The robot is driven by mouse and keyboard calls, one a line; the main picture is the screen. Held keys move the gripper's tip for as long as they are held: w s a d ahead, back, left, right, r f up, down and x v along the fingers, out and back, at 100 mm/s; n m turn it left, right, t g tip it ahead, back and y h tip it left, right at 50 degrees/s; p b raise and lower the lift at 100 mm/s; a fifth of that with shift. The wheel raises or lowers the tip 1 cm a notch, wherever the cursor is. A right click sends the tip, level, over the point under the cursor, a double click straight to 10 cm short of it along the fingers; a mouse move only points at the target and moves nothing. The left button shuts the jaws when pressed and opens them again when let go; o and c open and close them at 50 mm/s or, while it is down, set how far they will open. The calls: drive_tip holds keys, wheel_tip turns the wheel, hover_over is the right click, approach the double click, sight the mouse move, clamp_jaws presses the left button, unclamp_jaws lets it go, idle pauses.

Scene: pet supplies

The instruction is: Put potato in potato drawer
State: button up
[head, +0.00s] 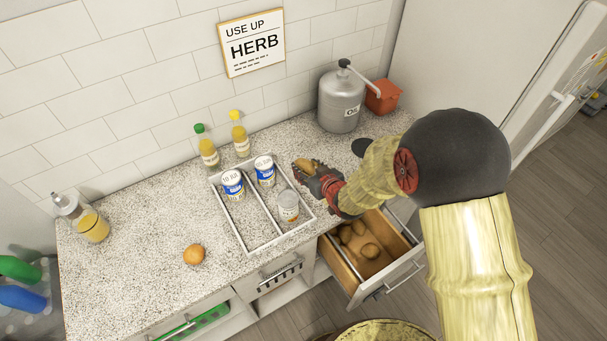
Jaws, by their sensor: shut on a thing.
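My gripper (303,169) is shut on a brown potato (304,165) and holds it over the counter, near the right end of the white divided tray. The gripper's dark fingers hide part of the potato. The open wooden drawer (345,272) is pulled out below the counter, to the lower right of my gripper. Several brown potatoes (371,250) lie inside it.
Two bottles (206,146), a grey oil can (341,100) and a red container (382,96) stand along the wall. The counter's left part is mostly clear.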

sight(305, 167)
drive_tip(key=shift+w+a+f, duration=0.2)
drive_tip(key=shift+w+f, duration=0.3)
drive_tip(key=shift+f, duration=0.1)
drive_tip(key=shift+w+a+f, duration=0.2)
drive_tip(key=shift+w+f, duration=0.25)
drive_tip(key=shift+f, duration=0.1)
wheel_tip(305, 167, down, 3)
drive_tip(key=shift+w+f+b, duration=0.15)
drive_tip(key=shift+f+b, duration=0.05)
drive_tip(key=shift+b, duration=0.3)
drive_tip(key=shift+r, duration=0.1)
drive_tip(key=o, duration=0.8)
drive_tip(key=shift+f, duration=0.25)
drive_tip(key=shift+o, duration=1)
drive_tip(key=shift+r, duration=0.1)
